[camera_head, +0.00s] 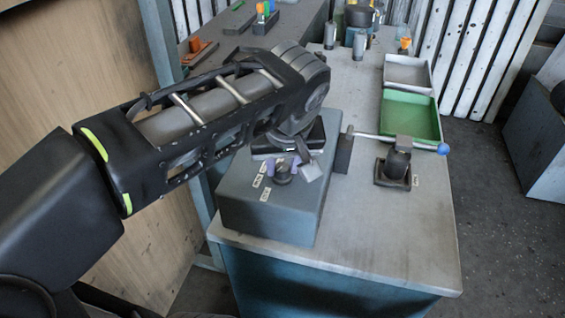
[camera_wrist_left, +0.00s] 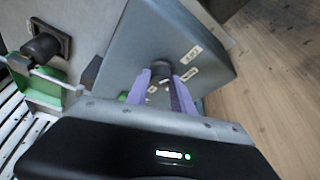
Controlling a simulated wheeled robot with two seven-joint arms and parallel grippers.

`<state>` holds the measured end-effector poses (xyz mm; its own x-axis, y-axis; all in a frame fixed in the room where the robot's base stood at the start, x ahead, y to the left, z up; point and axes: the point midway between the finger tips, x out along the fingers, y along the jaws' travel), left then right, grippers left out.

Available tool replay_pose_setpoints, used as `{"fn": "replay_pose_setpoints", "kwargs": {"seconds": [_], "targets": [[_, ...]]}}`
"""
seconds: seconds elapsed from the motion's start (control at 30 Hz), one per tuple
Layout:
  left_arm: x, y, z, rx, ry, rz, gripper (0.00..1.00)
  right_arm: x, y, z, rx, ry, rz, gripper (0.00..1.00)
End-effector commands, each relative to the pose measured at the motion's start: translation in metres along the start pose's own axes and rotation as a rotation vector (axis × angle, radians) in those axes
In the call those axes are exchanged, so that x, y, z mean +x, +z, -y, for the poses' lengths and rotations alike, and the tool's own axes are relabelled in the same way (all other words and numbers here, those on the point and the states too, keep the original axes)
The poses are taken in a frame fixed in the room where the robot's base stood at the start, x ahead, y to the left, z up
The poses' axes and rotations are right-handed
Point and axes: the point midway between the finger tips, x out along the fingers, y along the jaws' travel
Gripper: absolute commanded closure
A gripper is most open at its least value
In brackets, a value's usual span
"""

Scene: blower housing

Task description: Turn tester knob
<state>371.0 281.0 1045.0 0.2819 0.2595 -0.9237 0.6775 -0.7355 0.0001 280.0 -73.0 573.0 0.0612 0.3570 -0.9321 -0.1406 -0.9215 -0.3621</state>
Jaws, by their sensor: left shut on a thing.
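The tester is a grey box (camera_head: 262,212) on the near end of the bench, with small white labels on its top face. Its dark knob (camera_head: 284,178) stands up from that face. My left gripper (camera_head: 283,167) reaches over the box from the left, its purple fingers shut on the knob. In the left wrist view the knob (camera_wrist_left: 160,68) sits between the two purple fingertips (camera_wrist_left: 161,78), with white labels on the tester (camera_wrist_left: 150,40) around it. The fingers partly hide the knob, so its exact setting cannot be read. My right gripper is not in view.
Right of the tester, a dark press-like fixture (camera_head: 397,165) has a lever with a blue ball end (camera_head: 443,149). A green tray (camera_head: 411,117) and a grey tray (camera_head: 407,72) lie behind it. The bench front (camera_head: 340,240) is clear.

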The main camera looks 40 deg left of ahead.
Motion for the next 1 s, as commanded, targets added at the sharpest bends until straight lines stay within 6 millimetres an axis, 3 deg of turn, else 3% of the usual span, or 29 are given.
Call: {"fn": "replay_pose_setpoints", "kwargs": {"seconds": [0.07,0.1,0.3,0.67,1.0], "targets": [[0.001,0.001,0.000,-0.001,-0.001,0.003,1.00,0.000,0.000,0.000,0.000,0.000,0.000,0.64],[0.001,0.001,0.000,-0.001,-0.001,0.003,0.69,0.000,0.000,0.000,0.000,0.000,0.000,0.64],[0.001,0.001,0.000,0.000,0.000,0.002,0.52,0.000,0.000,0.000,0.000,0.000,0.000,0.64],[-0.003,0.000,0.000,0.000,0.001,0.000,0.51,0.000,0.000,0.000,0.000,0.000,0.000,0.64],[-0.051,0.000,-0.001,0.001,0.003,-0.002,0.51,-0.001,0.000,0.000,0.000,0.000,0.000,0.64]]}}
